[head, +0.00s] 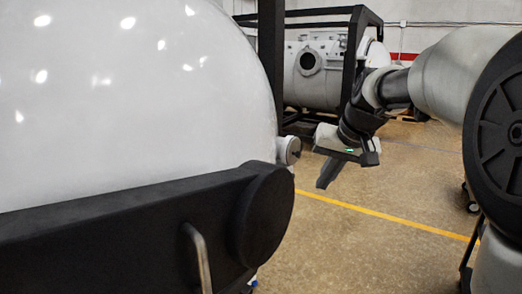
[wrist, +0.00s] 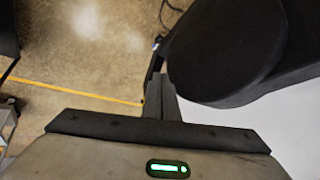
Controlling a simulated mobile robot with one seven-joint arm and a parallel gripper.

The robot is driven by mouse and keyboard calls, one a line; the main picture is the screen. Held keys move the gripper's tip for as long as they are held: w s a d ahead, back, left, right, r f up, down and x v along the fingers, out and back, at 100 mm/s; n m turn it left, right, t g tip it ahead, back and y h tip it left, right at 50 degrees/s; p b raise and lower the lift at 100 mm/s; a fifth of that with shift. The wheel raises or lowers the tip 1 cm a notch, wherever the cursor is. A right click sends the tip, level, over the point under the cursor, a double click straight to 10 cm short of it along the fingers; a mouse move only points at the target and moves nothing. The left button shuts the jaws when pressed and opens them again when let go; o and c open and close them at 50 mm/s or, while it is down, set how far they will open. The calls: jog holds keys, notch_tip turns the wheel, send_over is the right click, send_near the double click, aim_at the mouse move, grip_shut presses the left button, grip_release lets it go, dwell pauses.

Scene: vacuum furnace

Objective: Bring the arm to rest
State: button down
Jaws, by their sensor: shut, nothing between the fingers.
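My gripper (head: 327,174) is in the middle of the head view, at the end of my arm, which reaches in from the right. Its fingers point down and to the left and are shut with nothing between them. The shut fingers also show in the wrist view (wrist: 159,92). In the head view the gripper hangs in the air just right of the large white furnace door (head: 130,100) and its black hinge arm (head: 120,225). No contact between them shows. In the wrist view the round black end (wrist: 225,45) of that hinge arm lies right of the fingers.
A metal handle (head: 197,258) stands out from the black arm. A small round fitting (head: 288,150) sits at the door's right edge. Another furnace (head: 313,75) in a black frame stands behind. The floor (head: 350,235) with its yellow line is clear below my gripper.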

jog(key=s+f+h, duration=0.1)
jog(key=s+f, duration=0.2)
jog(key=s, duration=1.1)
jog(key=s+a+f+n+h, duration=0.1)
jog(key=s+f, duration=0.2)
jog(key=s, duration=1)
jog(key=shift+s, duration=0.35)
jog(key=shift+w+a+f, duration=0.1)
jog(key=shift+w, duration=0.05)
